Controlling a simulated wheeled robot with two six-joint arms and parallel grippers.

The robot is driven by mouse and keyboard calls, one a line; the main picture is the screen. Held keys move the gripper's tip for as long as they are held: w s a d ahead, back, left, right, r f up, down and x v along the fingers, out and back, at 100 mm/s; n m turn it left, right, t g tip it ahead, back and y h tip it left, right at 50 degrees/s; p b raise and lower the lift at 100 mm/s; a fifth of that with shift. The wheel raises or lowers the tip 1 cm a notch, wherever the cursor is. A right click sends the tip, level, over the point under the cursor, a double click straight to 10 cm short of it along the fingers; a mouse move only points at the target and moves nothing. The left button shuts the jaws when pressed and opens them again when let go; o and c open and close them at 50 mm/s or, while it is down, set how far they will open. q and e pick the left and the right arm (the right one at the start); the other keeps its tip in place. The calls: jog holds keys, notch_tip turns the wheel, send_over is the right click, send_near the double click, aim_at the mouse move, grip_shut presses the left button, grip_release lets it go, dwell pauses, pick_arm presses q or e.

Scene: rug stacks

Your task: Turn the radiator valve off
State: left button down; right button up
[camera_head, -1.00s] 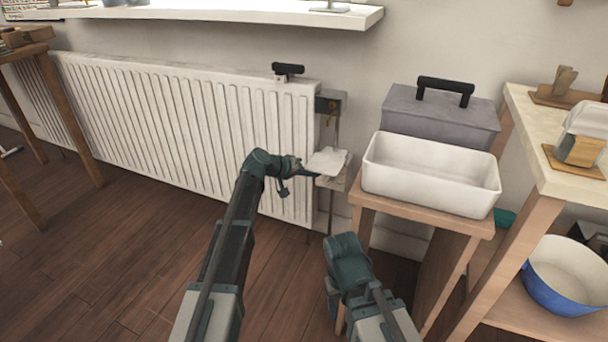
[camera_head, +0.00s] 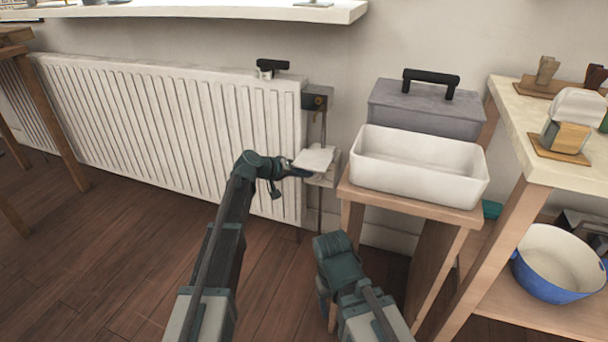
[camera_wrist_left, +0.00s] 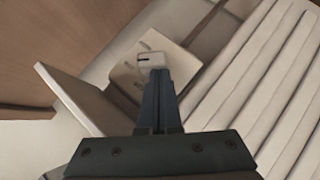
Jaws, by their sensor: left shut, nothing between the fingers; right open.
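The white radiator (camera_head: 170,125) runs along the wall, and its ribs fill the right of the left wrist view (camera_wrist_left: 260,85). A black lever on a light fitting (camera_head: 271,67) is at its top right corner. A dark box with a pipe (camera_head: 317,97) is at its right end. Which part is the valve is not clear. My left gripper (camera_head: 304,173) is shut and empty, beside a pale plate-like fitting (camera_head: 316,158) low at that end. In the left wrist view its fingertips (camera_wrist_left: 158,73) are at a small slotted pale block (camera_wrist_left: 153,61); contact is unclear. My right gripper (camera_head: 322,292) is low, mostly hidden, and open.
A wooden stand with a white tub (camera_head: 420,180) and a grey toolbox (camera_head: 425,108) is right of the radiator. A shelf unit (camera_head: 505,100) with a blue bowl (camera_head: 553,270) is further right. A white sill (camera_head: 200,12) overhangs the radiator. The floor at left is mostly clear.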

jog(key=shift+f+b, duration=0.75)
jog(key=shift+b, duration=0.05)
jog(key=shift+f+b, duration=0.6)
jog(key=shift+f, duration=0.05)
jog(key=shift+f, duration=0.1)
dwell(0.4)
jog(key=shift+r+p, duration=0.7)
